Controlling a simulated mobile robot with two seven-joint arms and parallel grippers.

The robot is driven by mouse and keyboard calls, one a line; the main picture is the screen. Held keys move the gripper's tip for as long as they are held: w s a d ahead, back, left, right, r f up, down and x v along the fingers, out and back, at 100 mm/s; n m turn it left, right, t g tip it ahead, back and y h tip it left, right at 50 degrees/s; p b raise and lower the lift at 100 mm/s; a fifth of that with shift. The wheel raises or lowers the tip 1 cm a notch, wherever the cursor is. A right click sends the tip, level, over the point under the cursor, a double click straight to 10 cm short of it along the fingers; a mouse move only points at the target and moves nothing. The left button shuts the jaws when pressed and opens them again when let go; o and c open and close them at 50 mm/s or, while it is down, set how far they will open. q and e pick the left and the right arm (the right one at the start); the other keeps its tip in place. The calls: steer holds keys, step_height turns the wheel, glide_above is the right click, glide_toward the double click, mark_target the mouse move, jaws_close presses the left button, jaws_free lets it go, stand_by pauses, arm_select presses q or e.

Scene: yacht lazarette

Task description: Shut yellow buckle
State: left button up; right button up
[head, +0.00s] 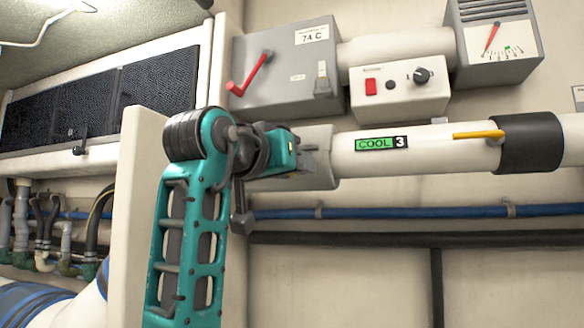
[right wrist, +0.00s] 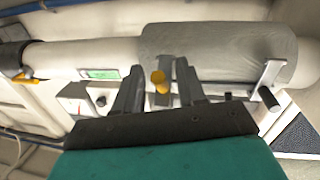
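A yellow-ended buckle lever (right wrist: 160,80) stands out beside a grey sleeve (right wrist: 219,52) around the white pipe in the right wrist view. My right gripper (right wrist: 159,68) is open, with one finger on each side of the lever. Gaps show on both sides of its yellow end. In the head view my teal right arm hides the lever, and part of the grey sleeve (head: 320,157) shows beyond it. My left gripper is in neither view.
A yellow handle (head: 478,134) lies by a black cuff (head: 530,143) on the pipe. Above are a grey box with a red lever (head: 249,74), a switch panel (head: 400,92) and a gauge (head: 497,42). A blue pipe (head: 400,212) runs below.

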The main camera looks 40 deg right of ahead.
steer(key=shift+c, duration=0.6)
jaws_close()
